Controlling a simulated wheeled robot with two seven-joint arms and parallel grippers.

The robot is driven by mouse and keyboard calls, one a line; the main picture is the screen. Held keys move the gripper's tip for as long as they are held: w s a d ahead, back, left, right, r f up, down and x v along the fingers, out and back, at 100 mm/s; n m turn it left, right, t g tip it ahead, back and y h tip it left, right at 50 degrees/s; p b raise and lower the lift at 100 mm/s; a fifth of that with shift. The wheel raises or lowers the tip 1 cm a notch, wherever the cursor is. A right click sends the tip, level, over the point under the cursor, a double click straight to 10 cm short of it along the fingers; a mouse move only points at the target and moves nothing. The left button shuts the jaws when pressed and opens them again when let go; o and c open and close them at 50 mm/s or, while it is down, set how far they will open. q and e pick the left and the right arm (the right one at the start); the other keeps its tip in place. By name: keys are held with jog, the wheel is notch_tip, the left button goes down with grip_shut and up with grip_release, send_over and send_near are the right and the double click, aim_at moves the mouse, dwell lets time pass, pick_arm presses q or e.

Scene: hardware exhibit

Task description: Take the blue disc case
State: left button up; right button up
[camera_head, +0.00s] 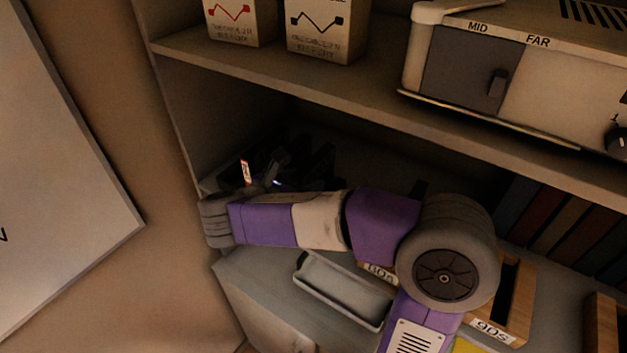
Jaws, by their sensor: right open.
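My right arm reaches across the lower shelf from the bottom right. My right gripper (268,174) is at the dark left end of this shelf, small and mostly in shadow, with its jaws open. Dark upright shapes stand around and behind it. I cannot make out the blue disc case among them. A small white and red label (246,173) and a thin bluish glint show beside the gripper; I cannot tell what they belong to. My forearm and wrist hide part of the shelf. My left gripper is out of view.
A shallow grey tray (342,292) lies below my forearm. A labelled wooden box (517,300) stands right of my elbow, with upright books (562,224) behind. The upper shelf (350,92) overhangs, carrying two cartons (325,32) and a beige device (565,75).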

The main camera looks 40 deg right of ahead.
jog(key=shift+w+d+f, duration=0.15)
jog(key=shift+d+f, duration=0.1)
jog(key=shift+d, duration=0.2)
jog(key=shift+a+r, duration=0.15)
jog(key=shift+a, duration=0.15)
jog(key=shift+d, duration=0.2)
jog(key=c, duration=0.4)
jog(key=shift+a, duration=0.15)
grip_shut()
jog(key=shift+r, duration=0.1)
